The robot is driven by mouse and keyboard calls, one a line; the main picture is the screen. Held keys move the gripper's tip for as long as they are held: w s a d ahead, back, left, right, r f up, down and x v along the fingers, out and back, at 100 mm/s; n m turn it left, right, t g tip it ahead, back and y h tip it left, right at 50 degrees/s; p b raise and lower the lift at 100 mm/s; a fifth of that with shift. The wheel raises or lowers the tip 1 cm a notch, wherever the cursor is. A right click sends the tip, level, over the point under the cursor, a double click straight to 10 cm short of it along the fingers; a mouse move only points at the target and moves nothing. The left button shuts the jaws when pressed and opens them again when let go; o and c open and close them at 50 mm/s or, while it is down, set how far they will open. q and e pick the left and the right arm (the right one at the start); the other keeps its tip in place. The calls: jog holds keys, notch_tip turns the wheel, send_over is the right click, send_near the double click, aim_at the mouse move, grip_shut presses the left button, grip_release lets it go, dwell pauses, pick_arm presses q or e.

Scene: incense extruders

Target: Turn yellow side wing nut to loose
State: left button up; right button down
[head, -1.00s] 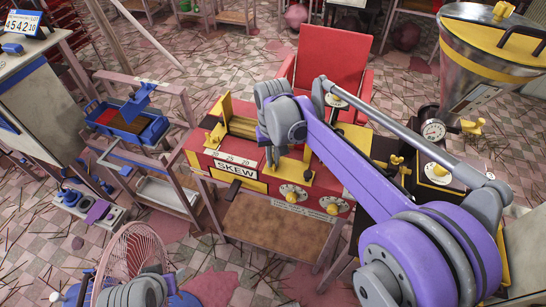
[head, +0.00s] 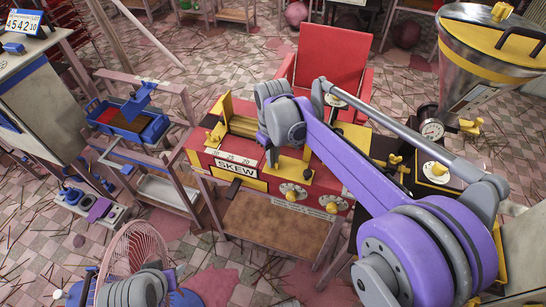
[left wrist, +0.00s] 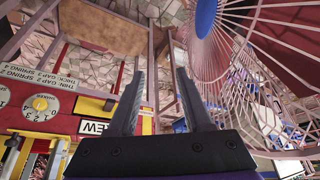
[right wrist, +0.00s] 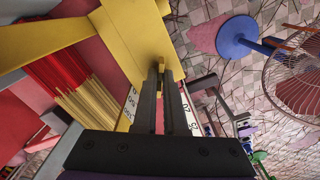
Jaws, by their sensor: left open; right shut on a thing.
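The red and yellow extruder (head: 236,172) marked SKEW stands in the middle of the head view. My right gripper (head: 272,158) points down at its yellow top part, and my arm hides some of it. In the right wrist view, the fingers of my right gripper (right wrist: 167,98) are closed on a small yellow wing nut (right wrist: 161,66) against a yellow plate (right wrist: 128,40). Most of the nut is hidden between the fingers. In the left wrist view, my left gripper (left wrist: 158,90) is open and empty, apart from the machine.
A pink fan (head: 138,250) stands at the lower left and shows close beside my left fingers. A red chair (head: 327,62) is behind the extruder. A metal hopper (head: 485,60) is at the right. Incense sticks (right wrist: 85,105) lie beside the yellow plate.

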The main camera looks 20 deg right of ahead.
dwell(0.3)
jog(key=c, duration=1)
grip_release()
jog(key=shift+r, duration=0.1)
notch_tip(320, 180, up, 11)
jog(key=shift+f+p, duration=0.2)
jog(key=shift+p, duration=0.35)
